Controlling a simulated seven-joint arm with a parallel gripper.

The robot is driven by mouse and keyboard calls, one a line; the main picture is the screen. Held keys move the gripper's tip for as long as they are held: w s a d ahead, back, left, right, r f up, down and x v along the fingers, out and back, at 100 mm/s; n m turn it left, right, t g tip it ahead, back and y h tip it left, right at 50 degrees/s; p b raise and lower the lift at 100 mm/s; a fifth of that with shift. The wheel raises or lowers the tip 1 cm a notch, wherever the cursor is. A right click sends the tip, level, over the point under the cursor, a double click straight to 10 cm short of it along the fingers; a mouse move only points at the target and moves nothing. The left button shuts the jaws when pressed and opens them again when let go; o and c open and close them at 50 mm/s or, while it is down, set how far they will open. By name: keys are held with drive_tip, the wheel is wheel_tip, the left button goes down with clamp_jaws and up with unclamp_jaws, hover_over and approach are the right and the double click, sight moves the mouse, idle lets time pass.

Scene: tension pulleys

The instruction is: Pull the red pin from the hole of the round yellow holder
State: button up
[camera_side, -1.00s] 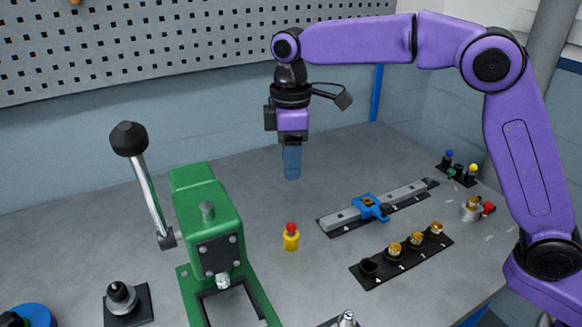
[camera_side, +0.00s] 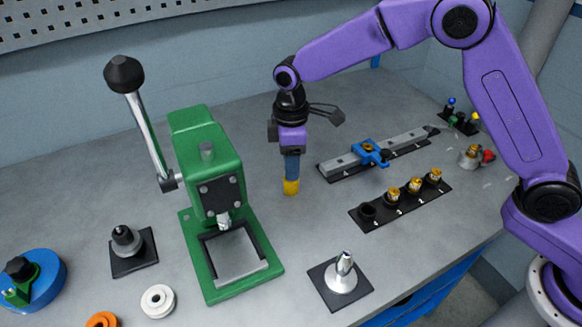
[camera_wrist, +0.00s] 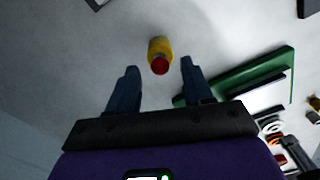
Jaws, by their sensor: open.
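The round yellow holder (camera_side: 291,187) stands upright on the grey bench, right of the green press. It also shows in the wrist view (camera_wrist: 160,46), with the red pin (camera_wrist: 159,66) seated in its top. My gripper (camera_side: 291,175) points straight down over the holder, its blue fingers low at the holder's top. The fingers hide the pin in the side view. In the wrist view the two fingers are apart, with the pin between them in the picture; contact with either finger does not show.
The green press (camera_side: 212,190) with its lever stands left of my gripper. A rail with a blue slider (camera_side: 370,154) and a black strip of numbered brass parts (camera_side: 399,205) lie to the right. A silver post on a black plate (camera_side: 341,278) is in front. Bare bench surrounds the holder.

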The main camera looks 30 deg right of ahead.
drive_tip(key=shift+f, duration=1.3)
clamp_jaws()
drive_tip(key=shift+r, duration=1.85)
drive_tip(key=shift+r, duration=0.55)
drive_tip(key=shift+r, duration=0.15)
drive_tip(key=shift+r, duration=1.85)
